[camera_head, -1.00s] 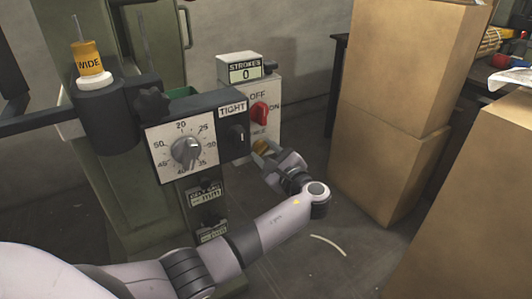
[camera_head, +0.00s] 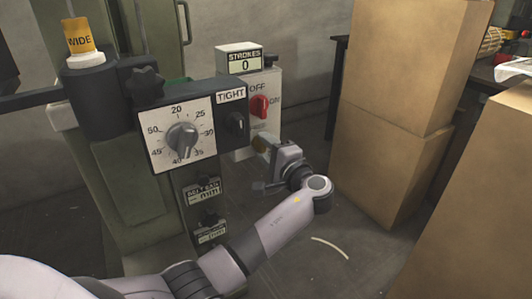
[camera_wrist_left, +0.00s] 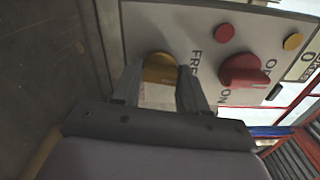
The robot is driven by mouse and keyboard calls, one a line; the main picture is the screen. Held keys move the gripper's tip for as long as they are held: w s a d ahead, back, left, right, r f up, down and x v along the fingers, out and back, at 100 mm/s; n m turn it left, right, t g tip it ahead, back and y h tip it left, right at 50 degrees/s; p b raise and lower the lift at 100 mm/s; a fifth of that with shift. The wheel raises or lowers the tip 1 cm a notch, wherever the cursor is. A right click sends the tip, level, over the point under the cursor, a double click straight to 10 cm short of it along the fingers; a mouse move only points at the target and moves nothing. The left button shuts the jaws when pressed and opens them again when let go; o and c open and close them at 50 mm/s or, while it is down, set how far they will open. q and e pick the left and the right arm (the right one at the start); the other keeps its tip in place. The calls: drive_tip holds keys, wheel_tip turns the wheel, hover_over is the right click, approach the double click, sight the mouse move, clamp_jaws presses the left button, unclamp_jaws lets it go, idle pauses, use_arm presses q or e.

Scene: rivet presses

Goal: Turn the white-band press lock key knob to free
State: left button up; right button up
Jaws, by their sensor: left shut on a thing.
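The press (camera_head: 125,160) at the left of the head view is green and has a white band (camera_head: 85,60) under a yellow WIDE cap. Its pale switch box (camera_head: 258,83) carries a red OFF/ON knob. Below that is the brass-yellow lock key knob (camera_head: 261,144), which shows better in the left wrist view (camera_wrist_left: 160,66). My left gripper (camera_head: 269,149) is at this knob, its two fingers on either side of it and shut on it. The word FREE is beside the knob in the wrist view; the rest of its lettering is partly hidden by the fingers.
A STROKES counter (camera_head: 240,60) reading 0 tops the switch box. A dial (camera_head: 182,138) and a TIGHT knob (camera_head: 236,124) are left of my gripper. Stacked cardboard boxes (camera_head: 395,110) stand to the right. A pale strip (camera_head: 330,247) lies on the floor.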

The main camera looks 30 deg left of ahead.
use_arm(q)
drive_tip(key=shift+f+n, duration=0.15)
drive_tip(key=shift+n, duration=0.35)
drive_tip(key=shift+n+b, duration=0.3)
drive_tip(key=shift+b, duration=0.1)
use_arm(e)
drive_tip(key=shift+d+r, duration=0.25)
drive_tip(key=shift+d, duration=0.15)
drive_tip(key=shift+s+f, duration=0.1)
use_arm(q)
drive_tip(key=o, duration=1.1)
drive_tip(key=shift+c, duration=0.2)
drive_tip(key=shift+d, duration=0.1)
drive_tip(key=shift+s+d+r, duration=0.2)
drive_tip(key=shift+d, duration=0.1)
drive_tip(key=p+v, duration=0.2)
drive_tip(key=v, duration=0.4)
drive_tip(key=shift+s+d, duration=0.15)
use_arm(e)
drive_tip(key=shift+w+a, duration=0.3)
drive_tip(key=shift+a, duration=0.5)
